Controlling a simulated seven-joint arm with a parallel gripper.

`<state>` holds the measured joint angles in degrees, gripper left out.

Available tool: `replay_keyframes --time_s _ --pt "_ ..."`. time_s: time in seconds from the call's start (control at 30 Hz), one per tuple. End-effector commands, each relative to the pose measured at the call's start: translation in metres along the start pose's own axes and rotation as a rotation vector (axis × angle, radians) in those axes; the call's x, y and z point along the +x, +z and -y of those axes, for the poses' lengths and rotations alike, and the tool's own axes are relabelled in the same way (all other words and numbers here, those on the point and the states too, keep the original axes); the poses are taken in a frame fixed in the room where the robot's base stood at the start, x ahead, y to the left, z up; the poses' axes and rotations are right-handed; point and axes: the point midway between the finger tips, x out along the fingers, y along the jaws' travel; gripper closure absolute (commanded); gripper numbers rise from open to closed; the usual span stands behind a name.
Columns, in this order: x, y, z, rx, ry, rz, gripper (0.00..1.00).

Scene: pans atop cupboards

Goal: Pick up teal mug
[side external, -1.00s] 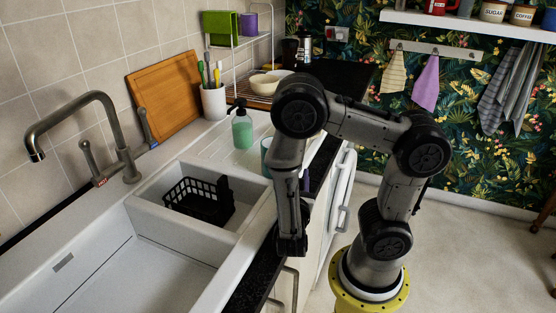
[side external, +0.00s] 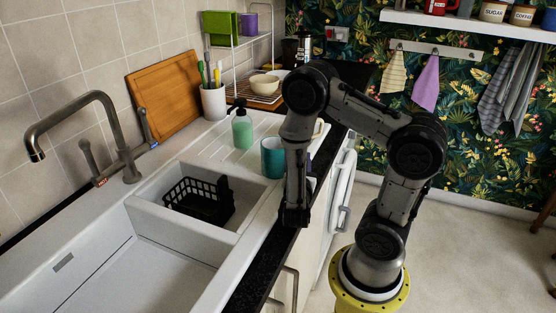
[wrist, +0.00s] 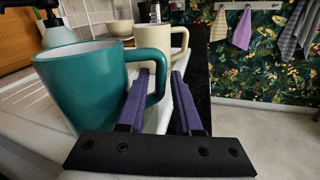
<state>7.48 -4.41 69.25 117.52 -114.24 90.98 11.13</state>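The teal mug (side external: 272,158) stands upright on the white drainer beside the sink, just left of my forearm. In the wrist view the teal mug (wrist: 85,88) fills the left side, its handle pointing right. My gripper (wrist: 162,76) is open, with its two purple fingers apart and nothing clearly held between them. The left finger overlaps the handle in the picture; I cannot tell whether it touches. In the side view my gripper is mostly hidden behind my arm.
A cream mug (wrist: 178,40) stands just behind the teal mug. A green soap bottle (side external: 242,131) is left of the teal mug. The sink with a black basket (side external: 197,202) lies nearer the camera. Open floor (wrist: 260,130) is to the right.

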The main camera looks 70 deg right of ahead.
Motion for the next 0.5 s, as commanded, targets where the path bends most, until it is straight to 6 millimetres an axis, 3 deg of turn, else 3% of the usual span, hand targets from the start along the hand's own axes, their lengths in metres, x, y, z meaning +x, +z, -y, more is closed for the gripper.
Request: replay_keyframes --time_s 0.4,0.5 --pt "0.0088 -0.0001 0.0 -0.002 0.001 0.0 0.67" --pt "0.0087 -0.0001 0.0001 -0.001 0.001 0.0 0.85"
